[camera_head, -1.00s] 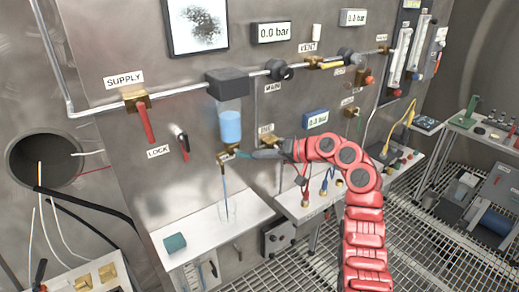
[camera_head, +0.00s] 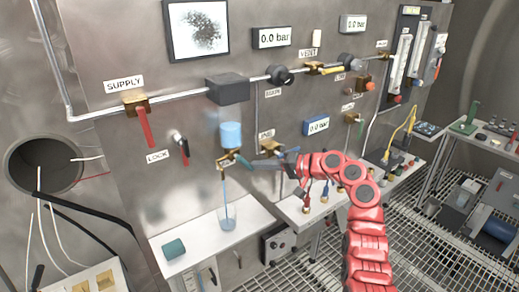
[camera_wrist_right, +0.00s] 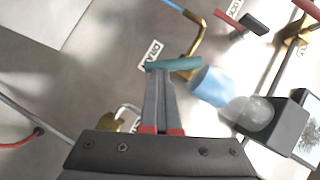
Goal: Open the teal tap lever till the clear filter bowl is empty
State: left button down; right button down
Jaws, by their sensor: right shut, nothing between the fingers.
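The clear filter bowl (camera_head: 231,135) hangs under a dark housing (camera_head: 228,90) and holds blue water in its lower part, clear above. In the right wrist view the blue water (camera_wrist_right: 211,87) also shows. Below it is the brass tap (camera_head: 228,160) with its teal lever (camera_head: 243,162). A thin blue stream runs from the tap into a clear beaker (camera_head: 228,218), which holds some blue water. My right gripper (camera_head: 257,165) is shut and empty, its tips at the teal lever (camera_wrist_right: 175,64); they seem to touch it. My left gripper is not in view.
A white shelf (camera_head: 195,245) below carries the beaker and a teal cylinder (camera_head: 174,248). A red SUPPLY lever (camera_head: 145,127) and a red LOCK handle (camera_head: 185,147) are at left. A brass valve (camera_head: 270,147) is close above my right gripper.

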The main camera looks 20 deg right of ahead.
jog(key=shift+a+f+m+y, duration=0.25)
jog(key=shift+f+m+y, duration=0.05)
jog(key=shift+m, duration=0.1)
jog(key=shift+s+a+f+m+t+y+b, duration=0.1)
jog(key=shift+a+f+m+t+y+b, duration=0.2)
jog(key=shift+m+y, duration=0.35)
jog(key=shift+s+a+f+m+t+y+b, duration=0.1)
jog(key=shift+a+f+m+t+y, duration=0.25)
jog(key=shift+m, duration=0.5)
jog(key=shift+a+f+m, duration=0.1)
jog(key=shift+f+m, duration=0.05)
jog(key=shift+m, duration=0.15)
